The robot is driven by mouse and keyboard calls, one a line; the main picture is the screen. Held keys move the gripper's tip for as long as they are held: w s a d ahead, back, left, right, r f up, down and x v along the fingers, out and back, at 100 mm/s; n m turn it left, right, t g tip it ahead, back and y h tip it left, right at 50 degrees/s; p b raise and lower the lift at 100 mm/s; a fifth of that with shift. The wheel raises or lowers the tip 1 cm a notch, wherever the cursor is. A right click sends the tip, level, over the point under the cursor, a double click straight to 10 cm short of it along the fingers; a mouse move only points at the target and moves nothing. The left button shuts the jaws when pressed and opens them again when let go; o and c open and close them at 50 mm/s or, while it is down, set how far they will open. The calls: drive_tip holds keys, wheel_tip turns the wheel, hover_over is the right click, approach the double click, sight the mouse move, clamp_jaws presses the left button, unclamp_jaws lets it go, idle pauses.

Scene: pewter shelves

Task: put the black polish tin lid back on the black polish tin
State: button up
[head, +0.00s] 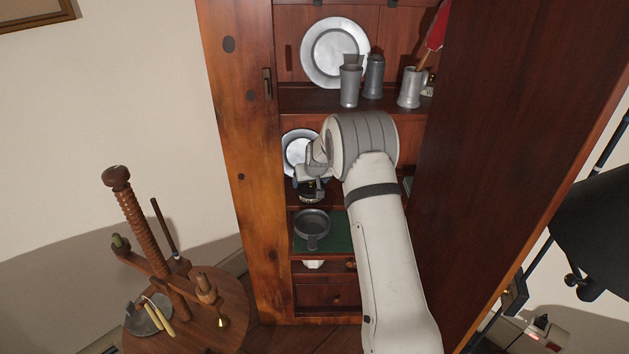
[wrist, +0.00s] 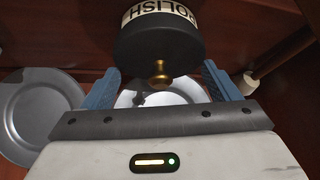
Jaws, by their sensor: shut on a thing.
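In the wrist view my gripper (wrist: 160,88) has its two blue fingers on either side of the black polish tin lid (wrist: 150,47), which has a brass knob, and is shut on it. A cream band with upside-down "POLISH" lettering, on the black polish tin (wrist: 165,11), shows directly beyond the lid. I cannot tell whether the lid is seated on the tin or just over it. In the head view my gripper (head: 312,180) reaches into the cabinet's middle shelf. The dark tin (head: 309,195) shows below it, partly hidden.
A pewter plate (head: 297,147) stands behind my gripper. A grey handled vessel (head: 312,224) sits on a green mat (head: 338,236) one shelf below. Tankards (head: 349,86) and a large plate (head: 335,52) stand above. Cabinet walls close in on both sides.

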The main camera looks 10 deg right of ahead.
drive_tip(key=shift+f+b, duration=0.35)
drive_tip(key=shift+f, duration=0.15)
drive_tip(key=o, duration=0.7)
drive_tip(key=shift+r, duration=0.1)
drive_tip(key=shift+p+v, duration=1)
drive_tip(key=shift+v, duration=4.55)
